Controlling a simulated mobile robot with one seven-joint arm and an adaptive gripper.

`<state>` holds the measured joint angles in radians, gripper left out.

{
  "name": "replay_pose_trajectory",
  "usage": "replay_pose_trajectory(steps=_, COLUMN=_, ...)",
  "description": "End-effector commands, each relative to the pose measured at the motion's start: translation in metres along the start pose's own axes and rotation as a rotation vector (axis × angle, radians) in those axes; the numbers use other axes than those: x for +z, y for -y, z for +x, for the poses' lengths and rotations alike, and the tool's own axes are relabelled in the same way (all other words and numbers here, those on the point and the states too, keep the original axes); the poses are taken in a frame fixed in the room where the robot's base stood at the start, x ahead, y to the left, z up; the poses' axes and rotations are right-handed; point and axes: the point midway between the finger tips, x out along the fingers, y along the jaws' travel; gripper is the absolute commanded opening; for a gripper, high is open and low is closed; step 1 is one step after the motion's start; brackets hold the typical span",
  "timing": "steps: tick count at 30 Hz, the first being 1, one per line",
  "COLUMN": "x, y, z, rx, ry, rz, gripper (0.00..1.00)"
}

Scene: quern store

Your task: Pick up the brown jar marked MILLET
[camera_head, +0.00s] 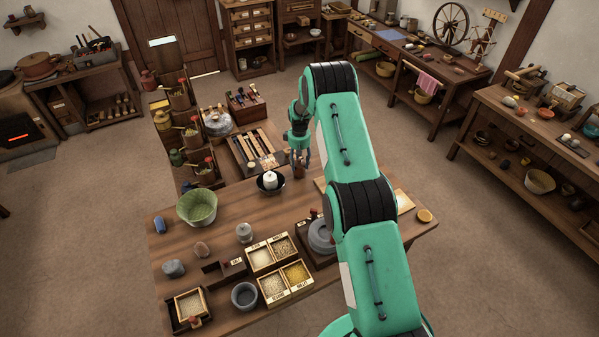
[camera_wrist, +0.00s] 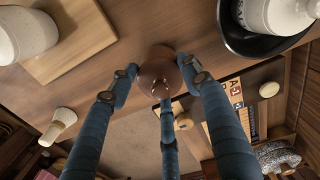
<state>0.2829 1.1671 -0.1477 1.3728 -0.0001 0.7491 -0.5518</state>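A small brown jar (camera_wrist: 158,70) with a rounded body sits among my fingertips in the wrist view. In the head view the brown jar (camera_head: 299,172) shows just below my fingers, at the far edge of the wooden table. No MILLET marking is readable on it. My gripper (camera_head: 301,158) points down over it, and in the wrist view its blue fingers (camera_wrist: 160,72) stand apart around the jar, close to its sides. The gripper looks open; whether any finger touches the jar cannot be made out.
A black dish (camera_head: 271,182) with a white vessel stands left of the jar. A wooden board (camera_wrist: 67,62) lies near it in the wrist view. A green bowl (camera_head: 197,206), grain boxes (camera_head: 288,297) and a grey bowl (camera_head: 245,295) occupy the table's left and front.

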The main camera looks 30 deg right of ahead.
Motion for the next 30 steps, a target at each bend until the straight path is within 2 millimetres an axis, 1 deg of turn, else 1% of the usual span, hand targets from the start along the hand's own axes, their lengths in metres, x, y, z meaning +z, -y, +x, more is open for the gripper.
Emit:
replay_pose_trajectory(steps=1, x=0.0, y=0.0, z=0.0, rx=0.0, ry=0.0, rz=0.0, gripper=0.09)
replay_pose_trajectory(steps=2, x=0.0, y=0.0, z=0.0, rx=0.0, ry=0.0, rz=0.0, gripper=0.03)
replay_pose_trajectory(steps=3, x=0.0, y=0.0, z=0.0, rx=0.0, ry=0.0, rz=0.0, gripper=0.0)
replay_pose_trajectory(steps=17, x=-0.001, y=0.0, z=-0.004, rx=0.001, ry=-0.001, rz=0.0, gripper=0.0)
replay_pose_trajectory(steps=23, x=-0.001, y=0.0, z=-0.017, rx=0.001, ry=-0.001, rz=0.0, gripper=0.0)
replay_pose_trajectory(steps=28, x=-0.002, y=-0.001, z=-0.037, rx=0.002, ry=-0.003, rz=0.0, gripper=0.0)
replay_pose_trajectory(steps=29, x=0.0, y=0.0, z=-0.039, rx=0.001, ry=-0.002, rz=0.0, gripper=0.0)
replay_pose_trajectory(steps=30, x=0.006, y=0.004, z=-0.037, rx=0.0, ry=0.001, rz=0.0, gripper=0.0)
